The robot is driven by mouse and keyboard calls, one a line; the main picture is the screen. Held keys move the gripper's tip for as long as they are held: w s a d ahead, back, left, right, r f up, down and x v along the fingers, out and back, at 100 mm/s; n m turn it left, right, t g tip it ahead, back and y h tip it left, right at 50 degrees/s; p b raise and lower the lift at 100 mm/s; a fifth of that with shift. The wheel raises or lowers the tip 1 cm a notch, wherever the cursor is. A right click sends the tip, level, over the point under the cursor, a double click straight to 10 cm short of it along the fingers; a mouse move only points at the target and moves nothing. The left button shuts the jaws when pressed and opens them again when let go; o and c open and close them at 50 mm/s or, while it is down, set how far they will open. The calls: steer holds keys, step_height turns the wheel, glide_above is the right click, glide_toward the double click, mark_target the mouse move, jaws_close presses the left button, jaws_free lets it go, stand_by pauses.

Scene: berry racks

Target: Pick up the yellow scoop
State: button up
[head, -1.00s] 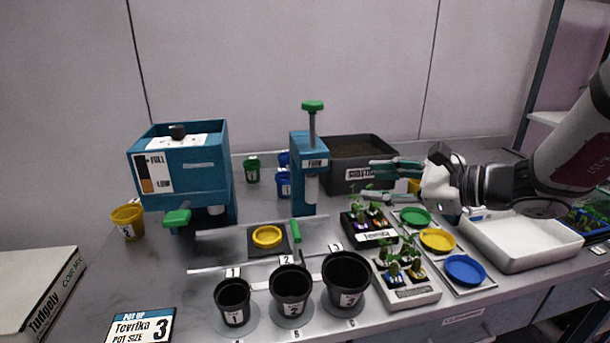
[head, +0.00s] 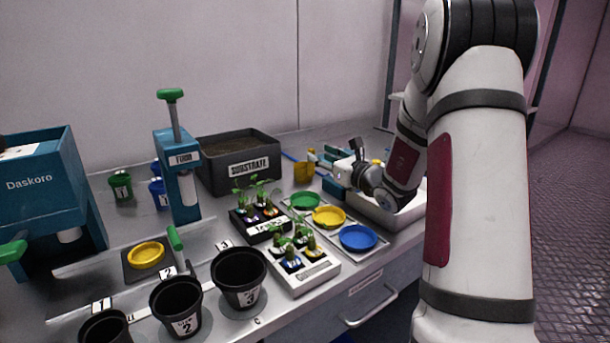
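The yellow scoop (head: 303,172) lies on the bench just right of the substrate bin in the head view. A thin blue piece (head: 288,157) beside it looks like its handle.
The dark substrate bin (head: 210,172) stands left of the scoop. In front are a green dish (head: 305,201), a yellow dish (head: 329,217), a blue dish (head: 358,237) and seedling trays. A white tray (head: 408,212) sits under my wrist.

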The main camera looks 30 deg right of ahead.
mark_target(313, 152)
steer(key=shift+w+a+f+b, duration=0.1)
steer(key=shift+w+b, duration=0.05)
steer(key=shift+w, duration=1.35)
steer(key=shift+w+a+f+b, duration=0.1)
steer(key=shift+w+b, duration=0.05)
steer(key=shift+w, duration=1.35)
steer(key=shift+c, duration=0.2)
steer(key=shift+r, duration=0.1)
jaws_close()
